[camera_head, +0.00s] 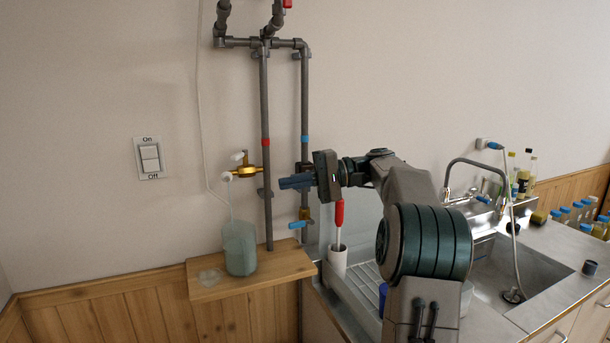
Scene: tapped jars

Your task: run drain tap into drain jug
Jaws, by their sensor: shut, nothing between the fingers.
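A brass tap (247,171) with white ends sits on the grey pipe with the red band. A second brass tap with a blue lever (299,224) sits lower, on the pipe with the blue band. I cannot tell which is the drain tap. A pale green, cloudy jug (239,250) stands upright on a wooden shelf (283,263), left of the pipes. A thin white tube runs down the wall to the jug's top. My gripper (283,183) is shut and empty, pointing left at the pipes, right of the brass tap and above the blue lever. Its fingers hide part of the pipes.
A clear round disc (210,277) lies on the shelf left of the jug. A white cup (338,262) with a red-handled tool stands right of the shelf. A sink (520,265), faucet and several bottles are at right. A light switch (149,158) is at left.

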